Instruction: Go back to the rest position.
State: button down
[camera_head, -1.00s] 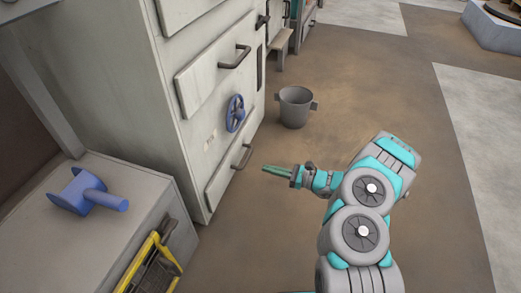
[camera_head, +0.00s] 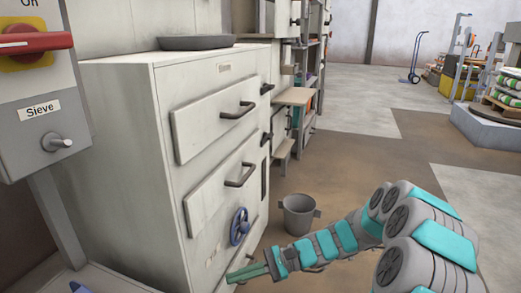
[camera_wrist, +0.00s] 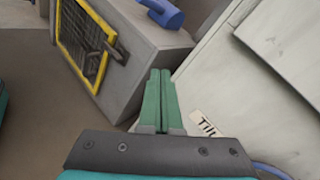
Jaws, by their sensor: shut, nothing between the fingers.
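My gripper (camera_head: 246,273) is low in front of the cream cabinet (camera_head: 125,130), near its bottom edge in the head view. Its green fingers lie together, empty, and it also shows in the wrist view (camera_wrist: 160,75). A blue handwheel (camera_head: 239,227) is on the cabinet front, just above and left of my gripper. In the wrist view a grey box (camera_wrist: 140,62) with a yellow-framed grille (camera_wrist: 85,40) and a blue part (camera_wrist: 162,13) on top lies beyond the fingertips. A label (camera_wrist: 205,124), partly hidden, is right of the fingers.
A grey bucket (camera_head: 299,214) stands on the floor beyond my arm. A Sieve panel with a red switch (camera_head: 36,42) is at the left. A dark pan (camera_head: 197,43) sits on the cabinet. Open floor (camera_head: 350,165) extends behind, with a hand truck (camera_head: 417,60) farther off.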

jog(key=s+d+r+n+g+h+p, duration=0.1)
jog(key=s+d+r+n+h+p, duration=0.2)
jog(key=s, duration=0.5)
jog(key=s+d+r+n+g+h, duration=0.1)
jog(key=s+r+n+h, duration=0.3)
jog(key=s+r, duration=0.3)
jog(key=s+d+r+n+t+h+p, duration=0.3)
jog(key=s+d+h, duration=0.5)
jog(key=s+d, duration=0.5)
jog(key=d+t+p, duration=0.1)
jog(key=d, duration=0.2)
jog(key=shift+d+r, duration=0.2)
jog(key=shift+d, duration=0.15)
